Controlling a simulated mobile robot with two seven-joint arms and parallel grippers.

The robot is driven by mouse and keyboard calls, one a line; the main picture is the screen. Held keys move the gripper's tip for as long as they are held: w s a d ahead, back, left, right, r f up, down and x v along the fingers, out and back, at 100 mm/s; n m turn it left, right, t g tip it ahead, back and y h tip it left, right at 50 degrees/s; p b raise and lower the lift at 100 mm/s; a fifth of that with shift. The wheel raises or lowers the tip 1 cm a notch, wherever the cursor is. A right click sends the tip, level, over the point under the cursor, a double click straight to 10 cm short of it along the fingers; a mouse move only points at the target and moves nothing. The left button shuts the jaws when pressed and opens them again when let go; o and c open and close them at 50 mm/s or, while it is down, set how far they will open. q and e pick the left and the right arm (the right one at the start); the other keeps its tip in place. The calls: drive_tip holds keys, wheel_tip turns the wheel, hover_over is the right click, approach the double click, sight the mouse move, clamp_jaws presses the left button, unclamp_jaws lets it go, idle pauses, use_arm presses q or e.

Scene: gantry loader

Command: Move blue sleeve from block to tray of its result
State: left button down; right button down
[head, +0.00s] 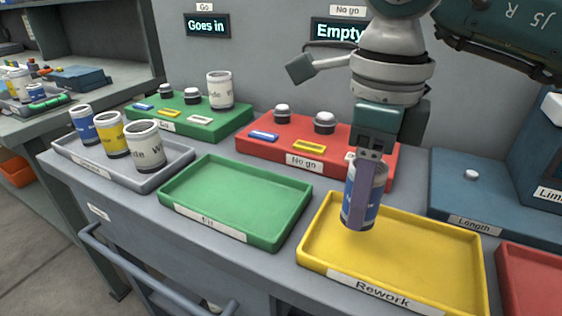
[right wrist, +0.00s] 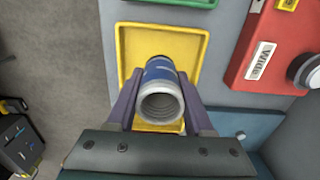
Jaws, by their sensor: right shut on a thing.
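The blue sleeve (head: 376,196) is a blue and white cylinder held upright in my right gripper (head: 366,190), above the yellow Rework tray (head: 462,237). In the right wrist view the gripper's two fingers sit on either side of the sleeve (right wrist: 160,100), with the yellow tray (right wrist: 195,33) below it. The green tray (head: 236,200) lies left of the Rework tray and looks empty. The Go block (head: 220,127) is green and carries a white sleeve (head: 220,90). The No go block (head: 270,147) is red with no sleeve visible. My left gripper is not in view.
A grey tray (head: 67,146) at the left holds blue, yellow and white sleeves. The Go screen (head: 207,25) reads "Goes in"; the No go screen (head: 337,30) reads "Empty". A blue Length block (head: 455,195) and a red tray (head: 535,275) stand at the right.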

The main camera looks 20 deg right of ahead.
drive_tip(key=shift+f, duration=1.75)
drive_tip(key=shift+f+b, duration=0.15)
drive_tip(key=shift+b, duration=0.2)
drive_tip(key=shift+c, duration=1.4)
unclamp_jaws()
wheel_tip(320, 180, up, 12)
drive_tip(key=p, duration=0.1)
drive_tip(key=shift+r, duration=0.2)
